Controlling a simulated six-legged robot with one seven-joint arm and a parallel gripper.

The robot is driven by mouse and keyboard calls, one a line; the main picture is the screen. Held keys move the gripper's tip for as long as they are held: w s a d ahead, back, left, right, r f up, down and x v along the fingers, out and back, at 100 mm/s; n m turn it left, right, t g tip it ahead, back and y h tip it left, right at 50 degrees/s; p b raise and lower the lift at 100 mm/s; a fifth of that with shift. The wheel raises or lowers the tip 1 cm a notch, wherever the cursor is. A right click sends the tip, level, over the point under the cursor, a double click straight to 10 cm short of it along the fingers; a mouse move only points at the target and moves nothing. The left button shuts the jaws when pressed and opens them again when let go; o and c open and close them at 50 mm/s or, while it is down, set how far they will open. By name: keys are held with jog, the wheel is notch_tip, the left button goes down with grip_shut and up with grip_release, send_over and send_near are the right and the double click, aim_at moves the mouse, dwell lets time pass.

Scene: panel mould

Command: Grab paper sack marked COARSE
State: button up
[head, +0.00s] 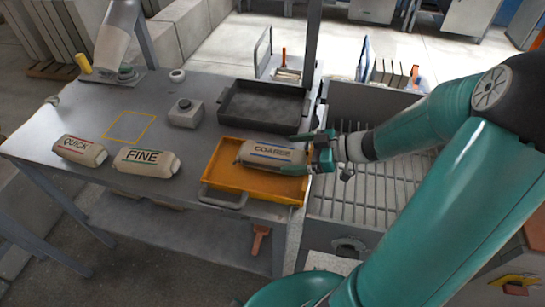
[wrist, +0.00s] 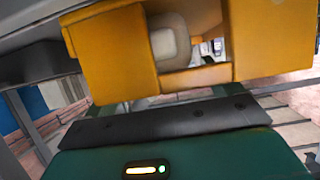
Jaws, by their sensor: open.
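The paper sack marked COARSE (head: 262,154) is beige with a blue stripe. It lies on its side in the orange tray (head: 222,180) on the table. My gripper (head: 296,153) is at the sack's right end in the head view. Its teal fingers are open, one on the far side and one on the near side of that end. I cannot tell whether they touch the sack. The wrist view shows orange surfaces and a pale rounded shape (wrist: 170,44) between them; I cannot tell for sure what it is.
Sacks marked QUICK (head: 80,150) and FINE (head: 146,160) lie on the left of the table, near a yellow outlined square (head: 130,126). A slatted metal frame (head: 375,190) is on the right.

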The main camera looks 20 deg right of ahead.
jog(key=c, duration=1.1)
jog(key=shift+r, duration=0.1)
jog(key=shift+c, duration=0.2)
